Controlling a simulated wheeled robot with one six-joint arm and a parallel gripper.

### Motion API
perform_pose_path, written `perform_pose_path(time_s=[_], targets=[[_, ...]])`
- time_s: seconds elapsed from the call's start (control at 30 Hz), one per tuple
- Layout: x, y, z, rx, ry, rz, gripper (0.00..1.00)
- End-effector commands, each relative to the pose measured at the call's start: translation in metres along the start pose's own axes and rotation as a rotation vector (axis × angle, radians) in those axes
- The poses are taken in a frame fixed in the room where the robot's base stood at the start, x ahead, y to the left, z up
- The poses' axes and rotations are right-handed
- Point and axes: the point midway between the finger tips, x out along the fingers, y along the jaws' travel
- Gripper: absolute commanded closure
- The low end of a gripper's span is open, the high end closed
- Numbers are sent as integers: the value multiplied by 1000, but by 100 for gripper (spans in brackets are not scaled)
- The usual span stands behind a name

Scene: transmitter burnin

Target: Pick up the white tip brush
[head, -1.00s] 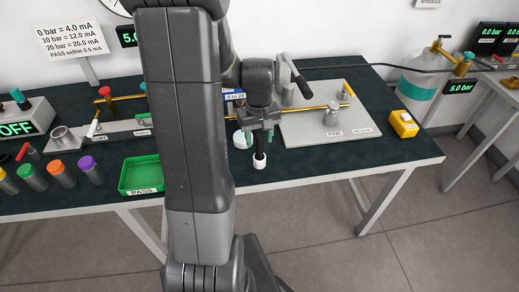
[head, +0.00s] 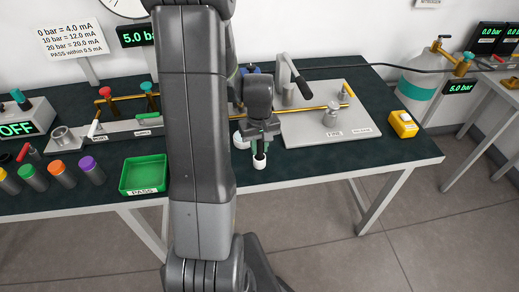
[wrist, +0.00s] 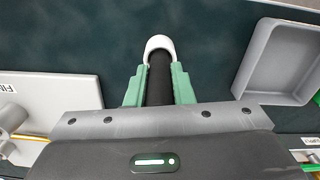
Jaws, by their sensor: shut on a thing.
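The white tip brush (head: 259,163) has a black handle and a white end. In the head view it hangs or stands upright at the front of the dark green bench, below my gripper (head: 260,146). In the wrist view the brush (wrist: 159,83) lies between the two green fingers of my gripper (wrist: 159,88), which are shut on its black handle. The white end shows past the fingertips. I cannot tell whether that end touches the bench top.
The green PASS tray (head: 144,189) is to the left. A grey plate (head: 310,132) with a brass pipe and handle lies to the right, with a yellow block (head: 403,124) beyond. Colored-cap cylinders (head: 93,172) stand at far left. The bench's front edge is close.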

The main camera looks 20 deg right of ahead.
Motion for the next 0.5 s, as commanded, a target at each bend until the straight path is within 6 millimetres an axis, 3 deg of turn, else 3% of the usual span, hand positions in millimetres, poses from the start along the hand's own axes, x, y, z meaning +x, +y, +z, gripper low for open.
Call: perform_pose_path(time_s=[0.23, 0.5], targets=[[-10, 0, -1, 0, 3, 1, 100], [-58, 0, -1, 0, 7, 3, 100]])
